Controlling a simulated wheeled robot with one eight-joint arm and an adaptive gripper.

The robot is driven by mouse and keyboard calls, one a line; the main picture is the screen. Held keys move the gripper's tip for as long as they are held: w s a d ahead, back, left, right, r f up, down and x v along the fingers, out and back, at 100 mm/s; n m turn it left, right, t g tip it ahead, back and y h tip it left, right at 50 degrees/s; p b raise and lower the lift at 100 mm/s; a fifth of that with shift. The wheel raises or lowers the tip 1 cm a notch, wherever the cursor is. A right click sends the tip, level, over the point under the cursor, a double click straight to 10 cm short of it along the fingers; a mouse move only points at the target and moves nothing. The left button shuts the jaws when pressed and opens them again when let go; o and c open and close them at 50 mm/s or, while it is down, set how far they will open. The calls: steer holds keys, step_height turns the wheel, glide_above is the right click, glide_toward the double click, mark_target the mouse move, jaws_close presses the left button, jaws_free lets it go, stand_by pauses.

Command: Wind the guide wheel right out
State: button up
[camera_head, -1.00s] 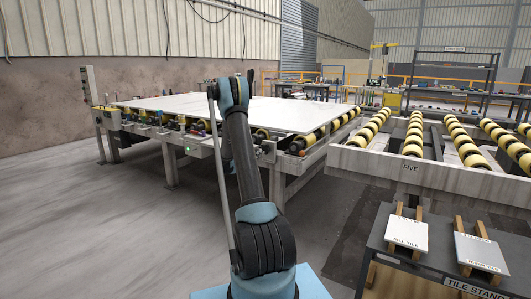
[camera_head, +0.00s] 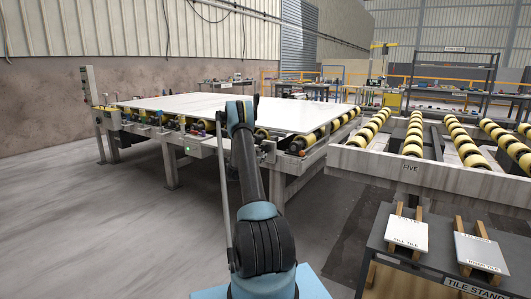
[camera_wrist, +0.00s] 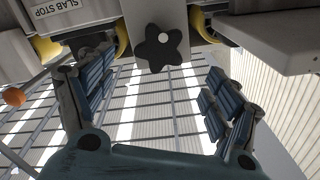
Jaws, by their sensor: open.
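My gripper (camera_wrist: 156,78) is open, with one blue-padded finger on each side below the knob. The fingers appear apart from the knob, and nothing is held between them. In the head view my arm reaches toward the near side of the slab table (camera_head: 290,150), and its own links hide the gripper and the knob there.
A plate marked SLAB STOP (camera_wrist: 68,8) is at the wrist view's upper left, with an orange ball (camera_wrist: 14,96) below it. A pale slab (camera_head: 180,102) covers the table. A roller table marked FIVE (camera_head: 410,168) and a tile stand (camera_head: 400,262) are on the right. Floor at left is clear.

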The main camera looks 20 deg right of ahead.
mark_target(265, 149)
steer(key=x, duration=0.9)
steer(key=shift+w+d, duration=0.15)
steer(key=shift+d, duration=0.05)
steer(key=shift+c, duration=0.2)
steer(key=c, duration=1)
